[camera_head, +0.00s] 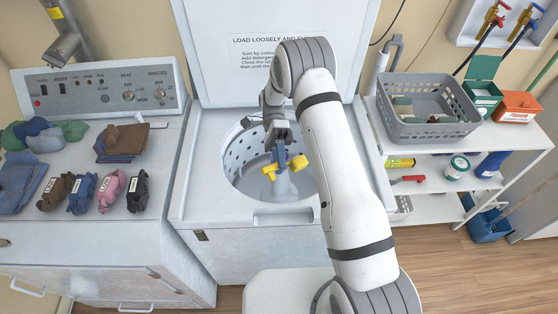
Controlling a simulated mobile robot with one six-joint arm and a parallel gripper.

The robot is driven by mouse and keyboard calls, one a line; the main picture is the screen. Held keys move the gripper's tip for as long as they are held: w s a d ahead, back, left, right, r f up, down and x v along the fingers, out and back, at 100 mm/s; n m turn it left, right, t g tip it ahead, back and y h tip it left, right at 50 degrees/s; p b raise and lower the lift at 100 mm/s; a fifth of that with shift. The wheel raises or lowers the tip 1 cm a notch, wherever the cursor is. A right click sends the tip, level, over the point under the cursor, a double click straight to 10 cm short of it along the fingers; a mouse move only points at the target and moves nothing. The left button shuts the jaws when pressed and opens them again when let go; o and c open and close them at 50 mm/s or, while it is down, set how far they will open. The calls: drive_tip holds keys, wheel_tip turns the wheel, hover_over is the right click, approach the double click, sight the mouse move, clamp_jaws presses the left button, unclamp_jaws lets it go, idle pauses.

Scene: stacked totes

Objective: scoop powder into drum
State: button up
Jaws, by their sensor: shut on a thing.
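The drum (243,160) is the round, perforated tub of a white top-loading washer with its lid open, at the centre of the head view. A grey agitator post (283,187) stands in its middle. My gripper (279,160) points down over the drum opening, shut on a yellow scoop (264,179). The scoop shows on both sides of the jaws, above and in front of the post. Whether powder is in the scoop cannot be seen. An open green box (484,95) and an orange box (519,105) stand on the right shelf; their contents cannot be made out.
The raised lid (225,60) stands behind the drum. A grey basket (428,110) sits on the white shelf unit at right. At left, a dryer top (110,195) holds folded clothes and several small labelled bundles. My arm covers the drum's right side.

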drive_tip(key=shift+r+t+y, duration=0.1)
drive_tip(key=shift+t+y, duration=0.2)
drive_tip(key=shift+t, duration=0.3)
drive_tip(key=shift+n+t+y+b, duration=0.3)
drive_tip(key=shift+t+y, duration=0.3)
drive_tip(key=shift+t, duration=0.6)
drive_tip(key=t+b, duration=0.1)
drive_tip(key=t+y+b, duration=0.1)
drive_tip(key=shift+f+t+y, duration=0.25)
drive_tip(key=shift+t+y, duration=0.05)
drive_tip(key=shift+t, duration=0.1)
drive_tip(key=shift+n+t+y+b, duration=0.4)
drive_tip(key=shift+t+y+b, duration=0.3)
drive_tip(key=shift+t+b, duration=0.55)
drive_tip(key=t+y+b, duration=0.1)
drive_tip(key=t+b, duration=0.1)
drive_tip(key=b, duration=0.2)
drive_tip(key=shift+f+t, duration=0.1)
drive_tip(key=shift+t, duration=0.15)
drive_tip(key=shift+n+t+y+b, duration=0.3)
drive_tip(key=shift+t+y+b, duration=0.1)
drive_tip(key=shift+b, duration=0.15)
drive_tip(key=shift+r, duration=0.2)
